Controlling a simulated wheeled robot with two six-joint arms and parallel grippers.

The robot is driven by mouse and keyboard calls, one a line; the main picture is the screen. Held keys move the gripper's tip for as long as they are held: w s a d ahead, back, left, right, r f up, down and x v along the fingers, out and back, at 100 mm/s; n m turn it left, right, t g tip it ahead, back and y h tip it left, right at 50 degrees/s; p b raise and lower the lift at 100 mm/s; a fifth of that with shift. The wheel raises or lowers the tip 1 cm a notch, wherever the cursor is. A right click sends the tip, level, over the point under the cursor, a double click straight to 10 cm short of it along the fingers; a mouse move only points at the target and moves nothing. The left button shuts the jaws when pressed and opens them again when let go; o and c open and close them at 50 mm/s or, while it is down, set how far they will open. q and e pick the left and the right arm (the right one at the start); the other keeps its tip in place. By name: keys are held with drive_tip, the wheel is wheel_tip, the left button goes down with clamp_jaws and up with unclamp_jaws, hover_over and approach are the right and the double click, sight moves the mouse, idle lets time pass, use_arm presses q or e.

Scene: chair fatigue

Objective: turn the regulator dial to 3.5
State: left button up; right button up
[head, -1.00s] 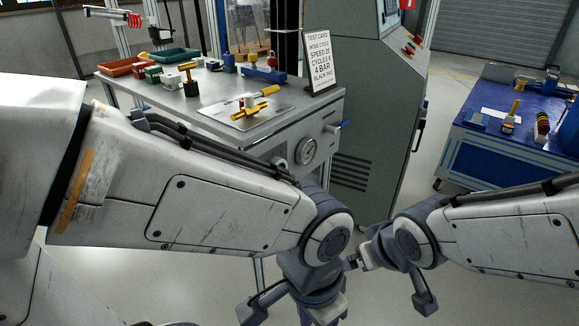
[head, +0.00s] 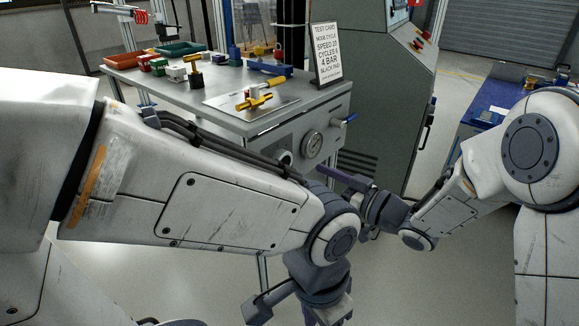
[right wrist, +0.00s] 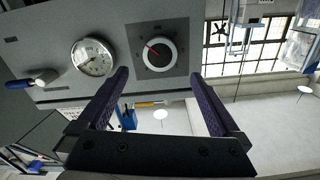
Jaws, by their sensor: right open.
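The regulator dial (right wrist: 158,53) is a round black knob with a white ring on a dark square plate in the right wrist view. A red mark shows at its upper left; its scale is too small to read. In the head view the dial (head: 285,158) is partly hidden behind my left arm. My right gripper (right wrist: 158,76) is open and empty, its two purple fingers pointing at the panel, with the dial beyond and between them, apparently untouched. In the head view the right gripper (head: 338,177) is in front of the panel. My left gripper hangs low at the bottom edge, its jaws unclear.
A pressure gauge (head: 312,145) and a blue-handled valve (head: 343,122) sit beside the dial. A test card (head: 326,54) reading 4 bar stands on the bench (head: 225,122) among several parts. A grey cabinet (head: 385,90) stands to the right. My left forearm crosses before the bench.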

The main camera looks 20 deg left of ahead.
sight(285, 162)
drive_tip(key=b+x, duration=0.1)
drive_tip(key=x, duration=0.5)
drive_tip(key=shift+a+f+b, duration=0.1)
drive_tip(key=shift+b, duration=0.2)
drive_tip(key=shift+w+a, duration=0.25)
drive_tip(key=shift+a, duration=0.45)
drive_tip(key=c, duration=1.3)
